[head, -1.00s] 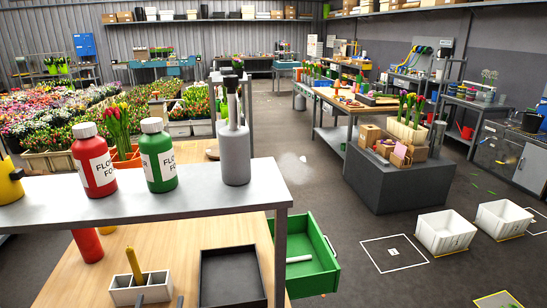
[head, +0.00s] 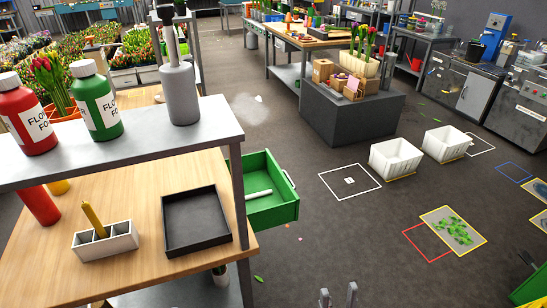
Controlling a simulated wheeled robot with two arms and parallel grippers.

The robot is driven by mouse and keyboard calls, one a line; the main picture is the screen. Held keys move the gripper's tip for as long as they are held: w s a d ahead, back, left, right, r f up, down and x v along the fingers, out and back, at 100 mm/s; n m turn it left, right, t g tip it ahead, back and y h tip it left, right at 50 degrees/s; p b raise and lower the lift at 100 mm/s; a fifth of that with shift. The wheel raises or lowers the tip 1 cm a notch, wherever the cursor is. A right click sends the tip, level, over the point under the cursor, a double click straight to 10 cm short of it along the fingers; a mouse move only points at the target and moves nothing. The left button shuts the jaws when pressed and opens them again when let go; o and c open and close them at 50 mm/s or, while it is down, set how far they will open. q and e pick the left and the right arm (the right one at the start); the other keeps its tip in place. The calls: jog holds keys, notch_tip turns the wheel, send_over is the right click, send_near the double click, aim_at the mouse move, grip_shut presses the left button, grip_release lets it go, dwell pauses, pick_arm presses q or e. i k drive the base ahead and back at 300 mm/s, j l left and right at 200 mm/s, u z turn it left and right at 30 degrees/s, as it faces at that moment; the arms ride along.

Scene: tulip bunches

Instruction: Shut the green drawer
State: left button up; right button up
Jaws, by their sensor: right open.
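The green drawer (head: 275,212) is pulled open and sticks out to the right from under the wooden workbench (head: 130,190). A white rod-like item (head: 259,194) lies in it, and a handle (head: 289,180) is on its outer right front. Part of the drawer is hidden behind the shelf post. My right gripper (head: 338,297) shows only as two grey fingertips at the bottom edge. They are apart with nothing between them, below and right of the drawer and not touching it. My left gripper is not in view.
A grey shelf (head: 110,150) with red and green bottles and a grey sprayer stands over the bench. A black tray (head: 196,220) lies on the bench. White crates (head: 396,160) and a dark grey block (head: 350,115) stand beyond. The floor right of the drawer is mostly clear.

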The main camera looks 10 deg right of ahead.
aim_at(261, 171)
jog(key=i+l+u, duration=0.15)
jog(key=l+u, duration=0.15)
jog(key=l, duration=0.85)
jog(key=l+u, duration=0.35)
jog(key=l, duration=0.75)
jog(key=k+l+u, duration=0.1)
jog(key=l+u, duration=0.2)
jog(key=l, duration=0.85)
jog(key=i+l, duration=0.2)
jog(key=i, duration=0.15)
jog(key=i+l+u, duration=0.1)
jog(key=i, duration=0.2)
jog(key=l, duration=0.1)
